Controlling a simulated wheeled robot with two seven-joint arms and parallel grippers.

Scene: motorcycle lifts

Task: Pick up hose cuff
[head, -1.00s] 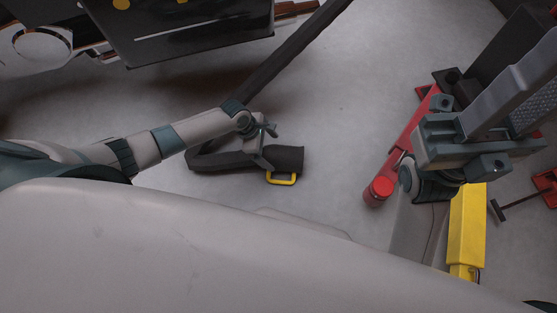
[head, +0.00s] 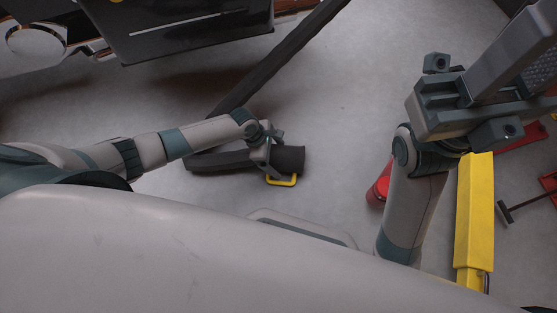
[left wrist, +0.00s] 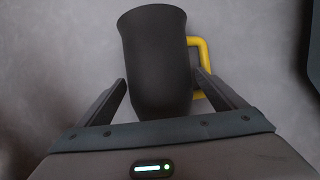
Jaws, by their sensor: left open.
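The hose cuff (head: 290,158) is a dark, wide tube end with a yellow loop handle (head: 283,181), lying on the grey floor in the head view. A dark hose (head: 215,162) runs from it to the left and bends up. My left gripper (head: 272,160) is right at the cuff. In the left wrist view, the cuff (left wrist: 155,50) stands between the two open fingers of my left gripper (left wrist: 160,88), with the yellow handle at the right finger. Contact cannot be told. My right gripper (head: 515,70) is at upper right, its tips near the frame edge.
A black motorcycle part or panel (head: 180,25) is at the top. A yellow post (head: 475,220) and a red cylinder (head: 378,190), partly hidden by my right arm, stand at right. Floor between the cuff and the red cylinder is clear.

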